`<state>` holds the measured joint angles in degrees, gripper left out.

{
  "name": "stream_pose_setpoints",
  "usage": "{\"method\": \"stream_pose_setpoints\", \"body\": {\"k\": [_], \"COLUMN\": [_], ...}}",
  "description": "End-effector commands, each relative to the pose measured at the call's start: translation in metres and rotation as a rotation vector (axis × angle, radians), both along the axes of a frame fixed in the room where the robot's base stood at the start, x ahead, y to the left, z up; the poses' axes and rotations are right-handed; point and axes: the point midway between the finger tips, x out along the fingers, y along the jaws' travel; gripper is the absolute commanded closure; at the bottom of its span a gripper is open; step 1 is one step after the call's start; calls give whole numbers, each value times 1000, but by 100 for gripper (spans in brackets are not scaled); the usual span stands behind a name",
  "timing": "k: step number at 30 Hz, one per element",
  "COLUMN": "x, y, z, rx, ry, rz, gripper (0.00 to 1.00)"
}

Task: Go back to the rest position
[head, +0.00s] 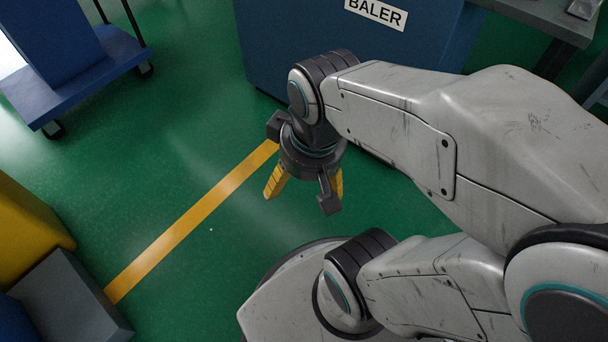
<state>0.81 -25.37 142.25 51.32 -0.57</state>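My gripper (306,192) hangs at the end of my grey arm, near the middle of the head view. It points down over the green floor. Its yellow fingers are spread apart, and I see nothing between them. A dark part of the gripper covers some of the right finger. No foil tray can be made out for certain; a small metallic thing (584,8) is cut off at the top right corner.
A blue baler (300,50) stands behind my gripper. A grey table (545,18) is at the top right. A blue cart (75,85) is at the top left. Yellow and grey boxes (30,232) (72,300) stand at the lower left. Green floor with a yellow line (190,222) is clear between.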

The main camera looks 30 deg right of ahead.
Motion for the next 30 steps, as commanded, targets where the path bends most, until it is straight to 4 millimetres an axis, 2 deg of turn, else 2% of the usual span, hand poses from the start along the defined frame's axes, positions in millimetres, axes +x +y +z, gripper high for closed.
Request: {"method": "stream_pose_setpoints", "body": {"k": [3, 11, 16, 20, 30], "x": [-6, -6, -6, -5, -6], "y": [3, 3, 3, 3, 2], "z": [-2, -2, 10, 38, 137], "rx": [1, 1, 1, 1, 0], "ry": [11, 12, 10, 7, -2], "rz": [12, 12, 12, 12, 13], "gripper": [11, 11, 11, 11, 11]}}
